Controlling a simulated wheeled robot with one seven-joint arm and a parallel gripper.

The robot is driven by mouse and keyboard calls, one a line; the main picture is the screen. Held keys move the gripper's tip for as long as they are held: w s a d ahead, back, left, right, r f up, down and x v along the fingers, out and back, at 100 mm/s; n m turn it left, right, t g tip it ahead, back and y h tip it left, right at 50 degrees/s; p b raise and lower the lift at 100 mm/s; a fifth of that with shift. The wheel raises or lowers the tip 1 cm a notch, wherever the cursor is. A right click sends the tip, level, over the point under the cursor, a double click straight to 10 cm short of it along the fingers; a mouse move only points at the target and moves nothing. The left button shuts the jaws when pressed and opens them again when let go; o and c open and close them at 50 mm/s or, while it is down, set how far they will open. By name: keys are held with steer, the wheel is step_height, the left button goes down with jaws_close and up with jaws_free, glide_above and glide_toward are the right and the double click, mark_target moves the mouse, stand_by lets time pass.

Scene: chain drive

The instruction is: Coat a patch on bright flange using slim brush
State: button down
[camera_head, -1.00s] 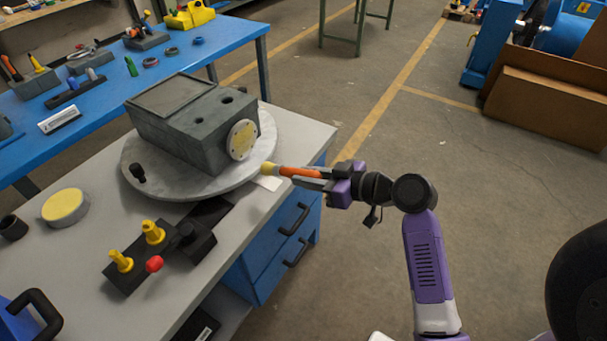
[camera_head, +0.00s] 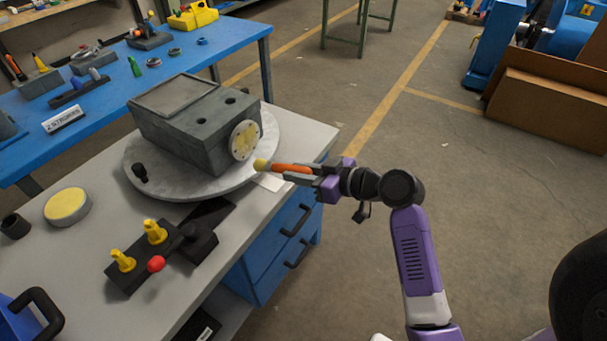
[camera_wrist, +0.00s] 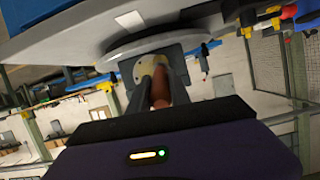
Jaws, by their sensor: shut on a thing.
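My gripper (camera_head: 306,172) is shut on the slim brush (camera_head: 288,167), which has an orange handle and a yellowish tip. The brush is roughly level, its tip pointing left towards the bright flange (camera_head: 244,140). The flange is a pale round disc with bolt holes and a yellowish face, on the side of a dark grey block (camera_head: 190,125). In the head view the tip sits just right of and below the flange, seemingly with a small gap. In the wrist view the brush (camera_wrist: 160,88) overlaps the flange (camera_wrist: 139,68), so contact cannot be told there.
The block stands on a round grey turntable (camera_head: 150,185) on a workbench (camera_head: 75,265). A yellow-topped round pot (camera_head: 67,206) and a dark fixture with yellow knobs and a red knob (camera_head: 155,263) are on the bench. Open floor lies to the right.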

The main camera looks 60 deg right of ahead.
mark_target(272, 162)
steer(key=shift+w+a, duration=0.1)
steer(key=shift+w, duration=3)
steer(key=shift+d+b, duration=0.75)
steer(key=shift+d, duration=1.4)
steer(key=d+b, duration=0.1)
steer(key=d, duration=0.2)
steer(key=shift+w+d, duration=0.15)
steer(key=shift+d, duration=0.2)
steer(key=shift+a, duration=0.1)
